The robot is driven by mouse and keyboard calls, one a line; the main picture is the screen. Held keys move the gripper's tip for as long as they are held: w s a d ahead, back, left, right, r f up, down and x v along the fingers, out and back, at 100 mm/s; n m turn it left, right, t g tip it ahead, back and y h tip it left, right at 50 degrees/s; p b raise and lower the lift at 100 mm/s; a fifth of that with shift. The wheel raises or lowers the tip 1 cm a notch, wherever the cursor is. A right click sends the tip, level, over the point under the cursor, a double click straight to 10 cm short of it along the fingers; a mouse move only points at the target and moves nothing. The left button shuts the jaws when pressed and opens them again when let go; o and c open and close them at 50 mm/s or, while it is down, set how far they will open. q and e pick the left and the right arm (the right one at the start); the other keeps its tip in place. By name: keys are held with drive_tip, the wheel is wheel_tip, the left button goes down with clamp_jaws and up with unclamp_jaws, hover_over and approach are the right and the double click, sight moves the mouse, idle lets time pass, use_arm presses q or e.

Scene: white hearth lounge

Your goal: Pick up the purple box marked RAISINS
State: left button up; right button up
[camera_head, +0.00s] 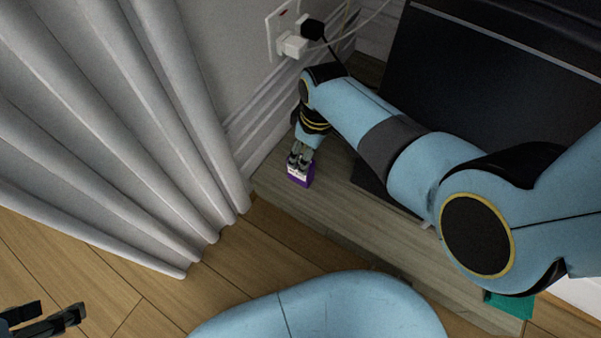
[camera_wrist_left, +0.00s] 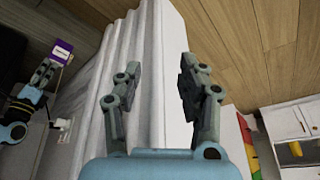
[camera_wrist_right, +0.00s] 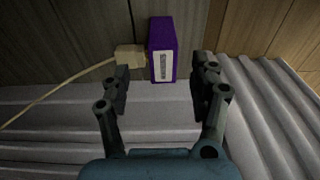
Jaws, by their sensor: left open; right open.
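The purple box (camera_head: 300,180) with a white label stands on the wooden ledge near its left end, by the curtain. In the right wrist view the box (camera_wrist_right: 162,50) is upright ahead, between the lines of the two fingers and a little beyond their tips; its lettering is too small to read. My right gripper (camera_head: 300,160) is open at the box, partly covering it in the head view. The left wrist view also shows the box (camera_wrist_left: 61,50) beside the right gripper. My left gripper (camera_head: 46,317) is open and empty at the lower left, away from the box.
A pale plug-like block (camera_wrist_right: 130,58) with a cord lies just left of the box in the right wrist view. Grey curtains (camera_head: 120,110) hang close by. A wall socket (camera_head: 290,42) holds plugs. A dark panel (camera_head: 480,90) stands behind my right arm. A teal item (camera_head: 512,303) is lower right.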

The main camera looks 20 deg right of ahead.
drive_tip(key=shift+w+a+f+b, duration=0.15)
drive_tip(key=shift+f+b, duration=0.4)
drive_tip(key=shift+f, duration=0.45)
drive_tip(key=shift+a+f+b, duration=0.1)
drive_tip(key=shift+f+b, duration=0.6)
drive_tip(key=shift+f, duration=0.05)
drive_tip(key=shift+w+a+f+b, duration=0.1)
drive_tip(key=shift+a+f+b, duration=0.05)
drive_tip(key=shift+f+b, duration=0.3)
drive_tip(key=shift+w+a+f+b, duration=0.1)
drive_tip(key=shift+a+f+b, duration=0.05)
drive_tip(key=shift+f+b, duration=0.7)
drive_tip(key=shift+f, duration=0.15)
use_arm(q)
wheel_tip(320, 180, down, 8)
drive_tip(key=t, duration=0.7)
drive_tip(key=shift+d+r+t+h+b, duration=0.2)
drive_tip(key=shift+d+t+h+b, duration=0.05)
drive_tip(key=shift+t+h+b, duration=0.05)
use_arm(e)
drive_tip(key=shift+w+a+f, duration=0.1)
drive_tip(key=shift+w+f, duration=0.1)
drive_tip(key=shift+f, duration=0.1)
drive_tip(key=c, duration=1.2)
use_arm(q)
drive_tip(key=shift+s, duration=0.1)
use_arm(e)
drive_tip(key=shift+c, duration=0.2)
drive_tip(key=shift+r, duration=0.15)
